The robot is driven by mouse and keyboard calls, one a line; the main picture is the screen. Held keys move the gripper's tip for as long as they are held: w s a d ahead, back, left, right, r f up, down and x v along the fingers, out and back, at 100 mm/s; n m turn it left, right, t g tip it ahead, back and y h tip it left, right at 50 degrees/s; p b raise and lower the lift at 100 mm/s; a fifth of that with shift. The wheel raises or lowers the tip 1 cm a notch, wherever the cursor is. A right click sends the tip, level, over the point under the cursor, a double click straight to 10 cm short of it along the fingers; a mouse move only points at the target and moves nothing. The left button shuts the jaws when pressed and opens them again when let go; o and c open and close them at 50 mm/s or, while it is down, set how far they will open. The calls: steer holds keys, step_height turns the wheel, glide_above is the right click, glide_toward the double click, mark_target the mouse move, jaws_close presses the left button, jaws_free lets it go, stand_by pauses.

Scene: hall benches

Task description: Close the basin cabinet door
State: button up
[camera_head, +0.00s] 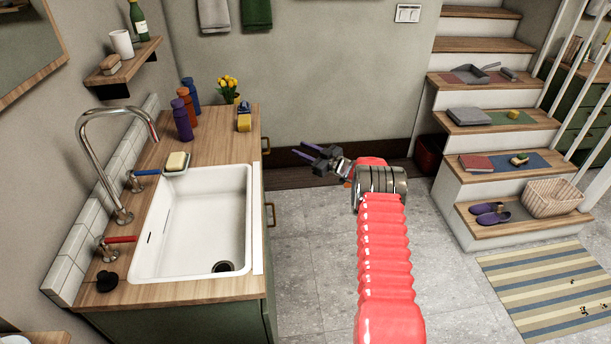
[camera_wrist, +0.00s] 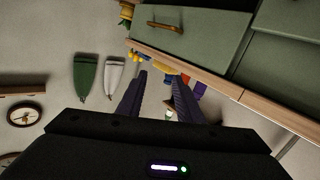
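The basin cabinet (camera_head: 190,322) stands at the left, with a wooden top and a white basin (camera_head: 205,215). Its front faces right and shows nearly edge-on, with brass handles (camera_head: 270,215) sticking out. In the wrist view, which is upside down, a green front (camera_wrist: 205,30) carries a brass handle (camera_wrist: 165,26); I cannot tell how far any door stands open. My gripper (camera_head: 298,149) is open and empty, right of the cabinet's far end and apart from it. Its two purple fingers, also in the wrist view (camera_wrist: 162,74), point left.
Bottles (camera_head: 183,110), yellow flowers (camera_head: 228,90) and soap (camera_head: 177,162) stand on the cabinet top. Stairs (camera_head: 500,190) holding several objects rise at the right, with a striped rug (camera_head: 545,285) in front. The tiled floor (camera_head: 310,250) right of the cabinet is clear.

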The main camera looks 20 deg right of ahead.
step_height(320, 180, up, 19)
steer(key=w+a+m+h, duration=0.1)
steer(key=m+h, duration=0.2)
steer(key=h, duration=0.3)
steer(key=s+a+r+m+g+h, duration=0.2)
steer(key=s+a+r+m+h, duration=0.3)
steer(key=s+r, duration=0.75)
steer(key=s+a+r+g, duration=0.15)
steer(key=s+a, duration=0.25)
steer(key=s, duration=0.5)
steer(key=s+a+r+g, duration=0.15)
steer(key=s+a, duration=0.25)
steer(key=s, duration=0.5)
steer(key=s+a+f+g+y, duration=0.1)
steer(key=s+a+f, duration=0.2)
steer(key=s, duration=0.6)
steer(key=s+a+f+g+y, duration=0.1)
steer(key=s+a+f+g, duration=0.1)
steer(key=s, duration=0.8)
steer(key=s+a+f+n+g+y, duration=0.1)
steer(key=s+a+f, duration=0.3)
steer(key=s, duration=0.5)
steer(key=shift+s+a+f+g+y, duration=0.2)
steer(key=shift+a+f+g+y, duration=0.2)
steer(key=shift+a, duration=0.75)
steer(key=shift+s, duration=0.15)
